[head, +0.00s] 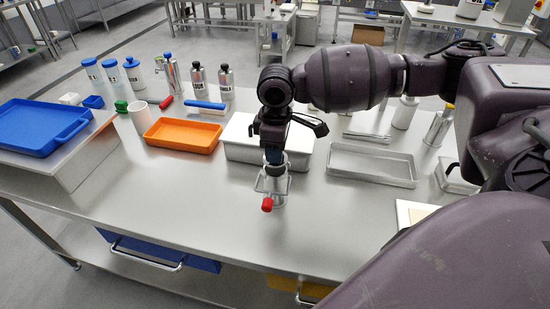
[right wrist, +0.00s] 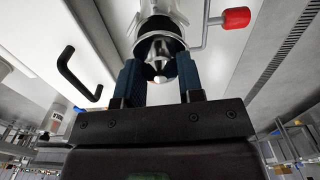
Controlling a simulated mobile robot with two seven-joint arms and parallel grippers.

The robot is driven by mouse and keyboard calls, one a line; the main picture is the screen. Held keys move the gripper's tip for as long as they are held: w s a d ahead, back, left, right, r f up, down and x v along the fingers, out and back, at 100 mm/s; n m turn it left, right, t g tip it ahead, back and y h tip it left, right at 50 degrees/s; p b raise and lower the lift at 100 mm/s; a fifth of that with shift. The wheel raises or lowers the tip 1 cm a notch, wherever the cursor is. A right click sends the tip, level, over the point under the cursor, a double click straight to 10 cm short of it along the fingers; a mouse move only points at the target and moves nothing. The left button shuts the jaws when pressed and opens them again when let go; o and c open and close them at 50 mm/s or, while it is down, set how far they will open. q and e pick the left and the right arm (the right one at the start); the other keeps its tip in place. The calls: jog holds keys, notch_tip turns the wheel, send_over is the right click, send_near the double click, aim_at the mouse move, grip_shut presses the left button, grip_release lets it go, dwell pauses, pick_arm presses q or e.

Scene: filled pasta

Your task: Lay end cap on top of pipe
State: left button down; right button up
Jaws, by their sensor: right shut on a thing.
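My right gripper (head: 273,160) points down at the middle of the table. In the right wrist view, its two blue fingers (right wrist: 159,75) are shut on a round metallic end cap (right wrist: 158,47) with a pale, cone-like centre. The pale grey pipe (right wrist: 162,8) lies straight beyond the cap, in line with it. In the head view, the pipe belongs to a small metal device (head: 272,185) with a red-tipped handle (head: 267,204), directly below my gripper. The cap is at or very near the pipe's top; I cannot tell if they touch. My left gripper is not in view.
A white lidded box (head: 240,140) stands just behind the device. An orange tray (head: 184,135) is to the left and a grey metal tray (head: 372,165) to the right. Bottles stand at the back left. A blue tray (head: 40,125) sits on a raised stand. The front table area is clear.

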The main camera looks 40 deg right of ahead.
notch_tip(320, 180, down, 2)
jog(key=shift+f, duration=0.45)
jog(key=shift+f, duration=0.15)
jog(key=o, duration=0.9)
jog(key=shift+o, duration=0.2)
